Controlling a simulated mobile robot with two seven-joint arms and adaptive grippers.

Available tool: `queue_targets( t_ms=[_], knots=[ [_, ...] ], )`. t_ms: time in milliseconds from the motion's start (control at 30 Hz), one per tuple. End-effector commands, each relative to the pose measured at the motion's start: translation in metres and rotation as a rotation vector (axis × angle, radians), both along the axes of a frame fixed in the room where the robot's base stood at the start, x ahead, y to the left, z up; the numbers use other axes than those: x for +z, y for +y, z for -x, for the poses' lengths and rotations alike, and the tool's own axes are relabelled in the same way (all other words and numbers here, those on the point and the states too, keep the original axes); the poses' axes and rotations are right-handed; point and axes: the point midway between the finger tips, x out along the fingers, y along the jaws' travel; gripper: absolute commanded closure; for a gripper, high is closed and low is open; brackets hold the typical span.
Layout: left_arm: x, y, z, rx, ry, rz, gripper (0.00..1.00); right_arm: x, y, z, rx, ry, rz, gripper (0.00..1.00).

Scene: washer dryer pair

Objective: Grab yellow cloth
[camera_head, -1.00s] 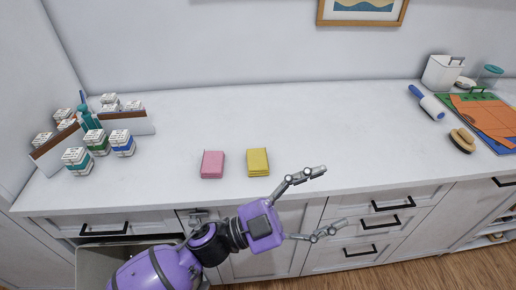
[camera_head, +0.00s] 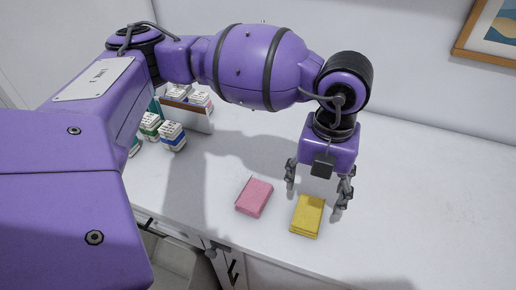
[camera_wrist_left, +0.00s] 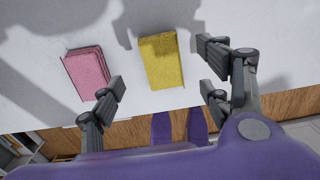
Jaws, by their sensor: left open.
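The folded yellow cloth (camera_head: 307,217) lies flat on the white countertop, near its front edge. In the wrist view it (camera_wrist_left: 161,61) shows in the gap between my fingers, nearer the right-hand finger. My left gripper (camera_head: 314,201) points down just behind and above the yellow cloth, with its fingers spread and nothing between them. Its fingers also show spread in the left wrist view (camera_wrist_left: 157,88). I cannot tell the exact height above the cloth. My right gripper is not in view.
A folded pink cloth (camera_head: 254,197) lies just left of the yellow one, with a small gap. Several small labelled boxes (camera_head: 172,136) stand at the left by an organizer. The countertop (camera_head: 430,190) to the right is clear.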

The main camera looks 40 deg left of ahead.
Motion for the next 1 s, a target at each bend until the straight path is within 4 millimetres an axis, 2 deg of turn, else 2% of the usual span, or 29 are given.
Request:
queue_targets(
  t_ms=[433,567,767,1000],
  knots=[
    [-0.063,0.0,0.002,0.0,0.01,0.004,0.3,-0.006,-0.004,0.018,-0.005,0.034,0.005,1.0],
    [-0.071,0.0,0.002,-0.001,0.011,0.004,0.3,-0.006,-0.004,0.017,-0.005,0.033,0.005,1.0],
    [-0.071,0.0,0.002,-0.001,0.011,0.005,0.3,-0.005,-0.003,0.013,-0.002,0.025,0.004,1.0],
    [-0.07,-0.001,0.002,-0.002,0.009,0.006,0.61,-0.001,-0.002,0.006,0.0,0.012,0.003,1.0]
  ],
)
